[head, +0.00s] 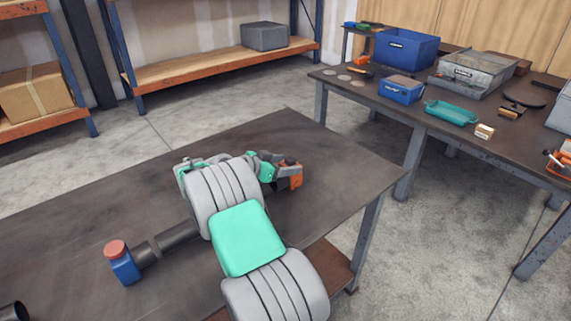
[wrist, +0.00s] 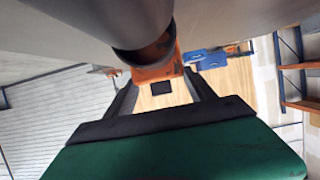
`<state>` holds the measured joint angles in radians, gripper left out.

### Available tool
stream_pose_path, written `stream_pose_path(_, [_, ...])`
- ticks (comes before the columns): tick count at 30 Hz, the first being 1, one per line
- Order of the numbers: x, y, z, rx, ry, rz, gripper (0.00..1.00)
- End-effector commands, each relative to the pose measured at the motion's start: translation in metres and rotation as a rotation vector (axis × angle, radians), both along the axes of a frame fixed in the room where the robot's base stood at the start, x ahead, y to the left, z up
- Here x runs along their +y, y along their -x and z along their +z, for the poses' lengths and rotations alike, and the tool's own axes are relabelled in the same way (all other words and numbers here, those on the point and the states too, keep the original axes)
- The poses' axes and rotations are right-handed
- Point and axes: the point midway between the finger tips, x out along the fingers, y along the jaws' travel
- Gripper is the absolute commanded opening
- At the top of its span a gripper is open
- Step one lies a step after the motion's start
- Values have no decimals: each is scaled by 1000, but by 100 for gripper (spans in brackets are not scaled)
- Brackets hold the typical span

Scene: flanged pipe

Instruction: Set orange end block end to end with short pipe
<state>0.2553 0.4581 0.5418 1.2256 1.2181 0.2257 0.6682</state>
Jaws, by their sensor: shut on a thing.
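The orange end block (head: 295,181) is at the tip of my gripper (head: 284,168), over the table near its right side. In the wrist view the orange block (wrist: 155,70) sits between the two dark fingers (wrist: 162,88), which are shut on it. The short pipe (head: 172,239) is a dark grey tube lying on the table; my arm hides its right part in the head view. A dark pipe end (wrist: 142,52) overlaps the orange block in the wrist view. I cannot tell whether they touch. A blue block with a red top (head: 123,264) stands at the pipe's left end.
The work table (head: 330,150) is bare behind my arm. Another dark tube end (head: 14,311) shows at the lower left edge. A second table (head: 455,130) at right holds blue bins, a grey case and a green tray. Shelves (head: 200,72) stand behind.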

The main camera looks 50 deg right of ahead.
Motion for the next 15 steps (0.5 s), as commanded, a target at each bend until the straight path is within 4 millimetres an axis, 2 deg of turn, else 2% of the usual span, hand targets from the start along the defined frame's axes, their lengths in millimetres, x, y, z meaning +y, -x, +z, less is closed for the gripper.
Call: stream_pose_path(15, [-1,-1,-4,-7,6,-1,0])
